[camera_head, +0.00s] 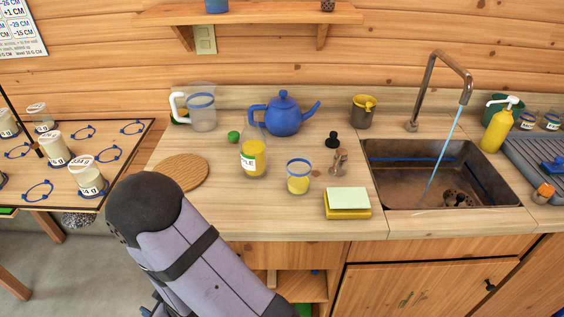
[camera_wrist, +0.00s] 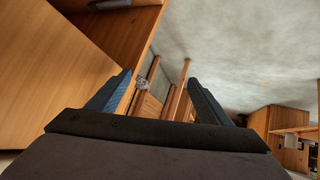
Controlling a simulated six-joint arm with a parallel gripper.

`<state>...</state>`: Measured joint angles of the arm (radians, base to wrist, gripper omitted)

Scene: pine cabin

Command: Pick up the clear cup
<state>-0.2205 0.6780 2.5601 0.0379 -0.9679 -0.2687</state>
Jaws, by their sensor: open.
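A clear cup (camera_head: 298,177) with a blue band near its rim and yellow in its lower part stands upright on the wooden counter (camera_head: 240,210), near the front middle. My gripper (camera_wrist: 160,76) shows in the wrist view with its two fingers wide apart and nothing between them. The wrist view looks toward the floor and wooden furniture, and the cup is not in it. In the head view my arm rises at the lower left, in front of the counter, and my gripper cannot be made out there.
Behind are a blue teapot (camera_head: 283,117) and clear pitcher (camera_head: 202,112). A sink (camera_head: 440,175) with running water is right.

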